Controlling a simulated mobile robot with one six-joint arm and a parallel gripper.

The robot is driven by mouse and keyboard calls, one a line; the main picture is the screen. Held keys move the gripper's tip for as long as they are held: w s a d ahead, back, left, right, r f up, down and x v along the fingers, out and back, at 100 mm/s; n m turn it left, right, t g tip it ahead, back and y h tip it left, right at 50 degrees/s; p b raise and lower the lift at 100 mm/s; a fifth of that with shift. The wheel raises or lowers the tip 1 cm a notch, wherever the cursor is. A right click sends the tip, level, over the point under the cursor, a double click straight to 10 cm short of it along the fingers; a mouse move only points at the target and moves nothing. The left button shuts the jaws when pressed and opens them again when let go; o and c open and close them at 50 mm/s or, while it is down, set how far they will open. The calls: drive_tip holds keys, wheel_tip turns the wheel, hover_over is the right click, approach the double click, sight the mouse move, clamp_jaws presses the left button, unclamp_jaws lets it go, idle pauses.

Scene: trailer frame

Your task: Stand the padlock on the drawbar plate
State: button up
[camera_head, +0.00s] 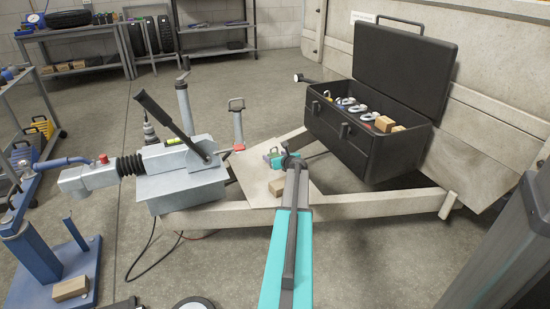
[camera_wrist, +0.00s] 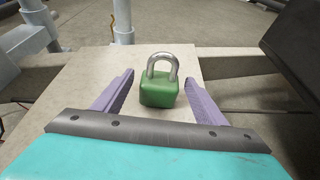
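The green padlock (camera_wrist: 159,90) stands upright on the pale drawbar plate (camera_wrist: 78,92), its silver shackle pointing up, in the wrist view. My gripper (camera_wrist: 160,88) is open, with one purple finger on each side of the padlock and a visible gap to both sides. In the head view my gripper (camera_head: 276,156) is low over the drawbar plate (camera_head: 250,175), and the padlock is largely hidden around the fingers.
The grey coupling housing (camera_head: 178,185) and a red-based post (camera_head: 238,122) stand left of the plate.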

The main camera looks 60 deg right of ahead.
drive_tip(key=shift+r, duration=0.15)
drive_tip(key=shift+p+v, duration=0.3)
drive_tip(key=shift+v, duration=0.55)
drive_tip(key=shift+p+v, duration=1.6)
drive_tip(key=shift+v, duration=3.55)
drive_tip(key=shift+s, duration=0.15)
